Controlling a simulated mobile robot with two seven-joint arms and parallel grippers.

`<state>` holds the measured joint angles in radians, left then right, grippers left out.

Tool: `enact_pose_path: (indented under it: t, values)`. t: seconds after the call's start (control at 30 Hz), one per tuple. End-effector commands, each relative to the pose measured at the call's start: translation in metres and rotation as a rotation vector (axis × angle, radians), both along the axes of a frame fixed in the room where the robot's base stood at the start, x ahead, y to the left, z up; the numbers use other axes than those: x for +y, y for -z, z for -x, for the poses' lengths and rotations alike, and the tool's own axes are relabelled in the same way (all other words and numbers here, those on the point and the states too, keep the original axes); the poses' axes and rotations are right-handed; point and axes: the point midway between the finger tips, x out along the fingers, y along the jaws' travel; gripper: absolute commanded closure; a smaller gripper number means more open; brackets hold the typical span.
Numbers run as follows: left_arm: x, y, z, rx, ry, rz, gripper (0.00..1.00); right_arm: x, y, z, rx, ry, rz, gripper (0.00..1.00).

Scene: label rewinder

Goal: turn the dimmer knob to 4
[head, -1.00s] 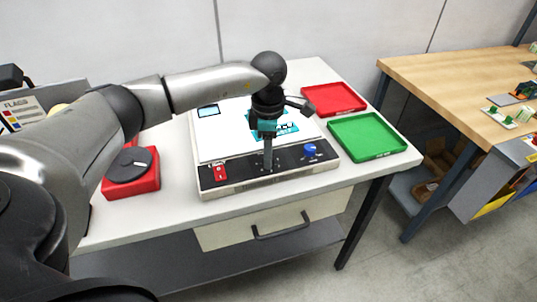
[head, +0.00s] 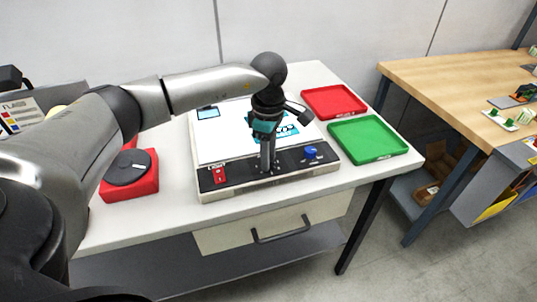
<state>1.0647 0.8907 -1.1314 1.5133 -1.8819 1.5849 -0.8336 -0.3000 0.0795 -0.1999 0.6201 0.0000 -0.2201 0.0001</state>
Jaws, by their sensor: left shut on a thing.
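The label rewinder (head: 290,182) has a white lit top and a dark front control panel. My left gripper (head: 267,170) points straight down over the middle of the panel. Its fingers are shut on a small knob there, apparently the dimmer knob, which they almost wholly hide. Its pointer and scale numbers cannot be read. A red switch (head: 219,175) is to the left of the gripper on the panel. A blue knob (head: 311,152) is to the right, apart from the fingers. My right gripper is not in view.
A red tray (head: 334,116) and a green tray (head: 404,152) lie to the right on the white table (head: 170,214). A red box with a dark round disc (head: 128,166) is at the left. A wooden bench (head: 440,72) stands farther right.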

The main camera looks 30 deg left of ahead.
Motion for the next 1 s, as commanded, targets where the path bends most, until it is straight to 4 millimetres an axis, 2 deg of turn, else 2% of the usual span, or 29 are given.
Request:
enact_pose_path:
  t: [0.07,0.1,0.33,0.67,0.83,1.0]
  values:
    - [0.0,-0.002,-0.001,-0.004,-0.002,0.001,1.0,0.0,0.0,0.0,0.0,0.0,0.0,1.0]
    - [0.0,-0.002,-0.001,-0.004,-0.002,0.001,0.61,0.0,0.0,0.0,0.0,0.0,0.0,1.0]
    - [0.0,-0.001,-0.001,-0.002,-0.002,0.001,0.35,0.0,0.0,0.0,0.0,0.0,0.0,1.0]
    - [0.0,-0.004,-0.001,-0.002,-0.002,0.001,0.33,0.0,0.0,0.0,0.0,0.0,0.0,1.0]
    - [0.0,-0.027,-0.001,-0.005,0.0,0.001,0.33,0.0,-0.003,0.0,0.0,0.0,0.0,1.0]
    - [0.0,-0.068,-0.001,-0.007,-0.002,0.001,0.33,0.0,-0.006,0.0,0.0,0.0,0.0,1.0]
